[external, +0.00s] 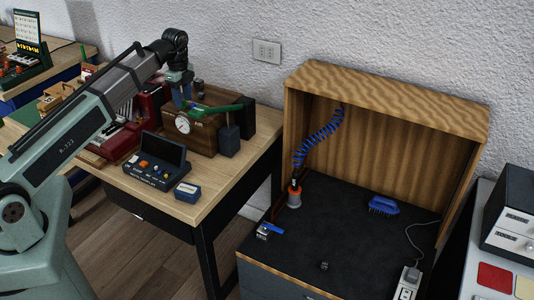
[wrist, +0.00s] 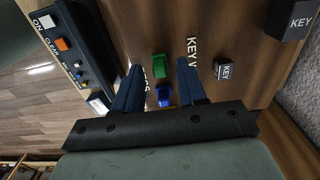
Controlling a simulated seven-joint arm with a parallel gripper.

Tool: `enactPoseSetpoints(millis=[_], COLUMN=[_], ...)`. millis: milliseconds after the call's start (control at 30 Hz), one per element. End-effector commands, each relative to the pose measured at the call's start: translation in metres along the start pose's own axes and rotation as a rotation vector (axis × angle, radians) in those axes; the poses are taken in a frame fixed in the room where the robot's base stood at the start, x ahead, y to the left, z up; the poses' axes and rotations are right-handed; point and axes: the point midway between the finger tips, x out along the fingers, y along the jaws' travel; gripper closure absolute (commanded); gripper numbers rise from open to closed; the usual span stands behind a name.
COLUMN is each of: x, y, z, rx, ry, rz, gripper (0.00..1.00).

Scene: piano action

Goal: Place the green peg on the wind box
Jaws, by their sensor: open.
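The green peg (wrist: 159,66) shows in the wrist view on a brown wooden surface, between the tips of my gripper (wrist: 159,70). A blue peg (wrist: 164,94) lies just below it in the picture. The fingers are spread, with nothing clamped between them. In the external view my gripper (external: 183,102) points down over a dark brown wooden box with a round gauge, which looks like the wind box (external: 204,138). A long green piece (external: 222,108) shows on the box top; I cannot tell whether it is the peg. Contact between fingers and peg is unclear.
A dark blue panel with buttons (external: 157,163) and a small blue box (external: 187,191) stand in front. A red device (external: 120,135) is at the left.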

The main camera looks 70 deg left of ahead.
Motion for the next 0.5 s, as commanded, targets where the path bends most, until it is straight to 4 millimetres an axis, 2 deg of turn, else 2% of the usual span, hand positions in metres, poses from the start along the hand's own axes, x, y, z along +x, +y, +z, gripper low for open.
enactPoseSetpoints(millis=[167,500], x=[-0.016,-0.072], y=[-0.001,-0.002], z=[0.000,0.000], rx=[0.000,0.000], ry=[0.000,0.000], rz=[-0.001,-0.002], gripper=[0.59,0.59])
